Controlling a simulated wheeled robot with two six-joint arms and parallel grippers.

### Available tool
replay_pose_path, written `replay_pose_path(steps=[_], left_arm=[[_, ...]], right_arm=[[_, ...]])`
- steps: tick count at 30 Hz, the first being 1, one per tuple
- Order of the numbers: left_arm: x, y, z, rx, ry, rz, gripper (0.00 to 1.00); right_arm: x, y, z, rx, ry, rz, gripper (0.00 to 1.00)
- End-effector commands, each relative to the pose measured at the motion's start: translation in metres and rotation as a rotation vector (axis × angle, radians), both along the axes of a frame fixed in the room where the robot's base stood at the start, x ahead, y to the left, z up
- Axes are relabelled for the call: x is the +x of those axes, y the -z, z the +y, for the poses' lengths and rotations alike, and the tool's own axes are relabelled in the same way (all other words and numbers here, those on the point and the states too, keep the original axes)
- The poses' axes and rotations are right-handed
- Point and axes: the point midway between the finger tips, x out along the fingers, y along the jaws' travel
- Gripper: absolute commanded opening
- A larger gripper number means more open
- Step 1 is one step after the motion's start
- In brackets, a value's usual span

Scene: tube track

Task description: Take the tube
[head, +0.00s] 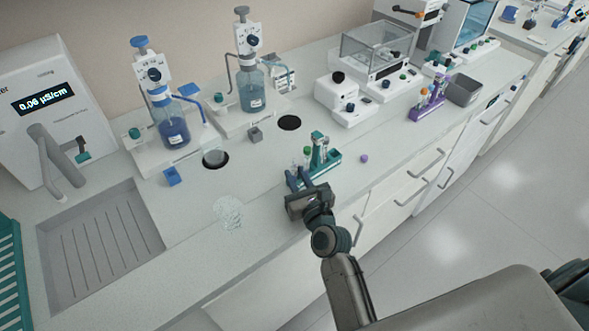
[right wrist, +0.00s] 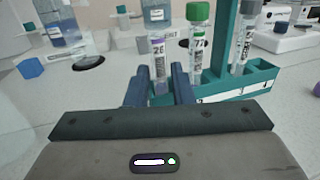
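The teal tube rack (head: 322,158) stands near the bench's front edge. It also shows in the right wrist view (right wrist: 262,70), with numbered slots. A clear tube with a purple label (right wrist: 158,62) stands upright between the fingers of my right gripper (right wrist: 160,85), which look closed up to its sides. In the head view my right gripper (head: 300,179) is at the rack's near left end. My left gripper is not in view.
A small purple piece (head: 364,158) lies right of the rack. Two bottle dispensers (head: 172,128) stand behind, near dark round holes (head: 289,122). A purple rack (head: 430,104) and a balance (head: 378,50) are further right. Left of my gripper is a wet-looking patch (head: 228,212).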

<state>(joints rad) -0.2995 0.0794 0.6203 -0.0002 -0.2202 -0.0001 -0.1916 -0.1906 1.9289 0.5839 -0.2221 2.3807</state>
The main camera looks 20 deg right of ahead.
Motion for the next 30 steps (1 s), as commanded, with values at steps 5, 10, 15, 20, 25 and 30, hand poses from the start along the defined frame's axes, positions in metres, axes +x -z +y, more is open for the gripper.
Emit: replay_pose_path(steps=[5,10,15,20,25,30], left_arm=[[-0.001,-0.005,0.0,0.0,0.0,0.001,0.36],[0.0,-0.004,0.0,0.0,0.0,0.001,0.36],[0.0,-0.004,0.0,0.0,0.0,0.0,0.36],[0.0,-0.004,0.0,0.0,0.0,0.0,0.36],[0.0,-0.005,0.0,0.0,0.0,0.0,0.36],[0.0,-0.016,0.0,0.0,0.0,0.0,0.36]], right_arm=[[0.016,-0.001,0.001,0.0,0.001,0.0,0.21],[0.016,0.0,0.001,0.0,0.001,0.0,0.21],[0.016,0.0,0.001,0.0,0.0,0.0,0.01],[0.016,0.0,0.001,0.0,0.0,0.0,0.0],[0.016,-0.001,0.001,0.0,0.0,0.0,0.0],[0.016,-0.022,0.001,-0.001,0.0,-0.002,0.0]])
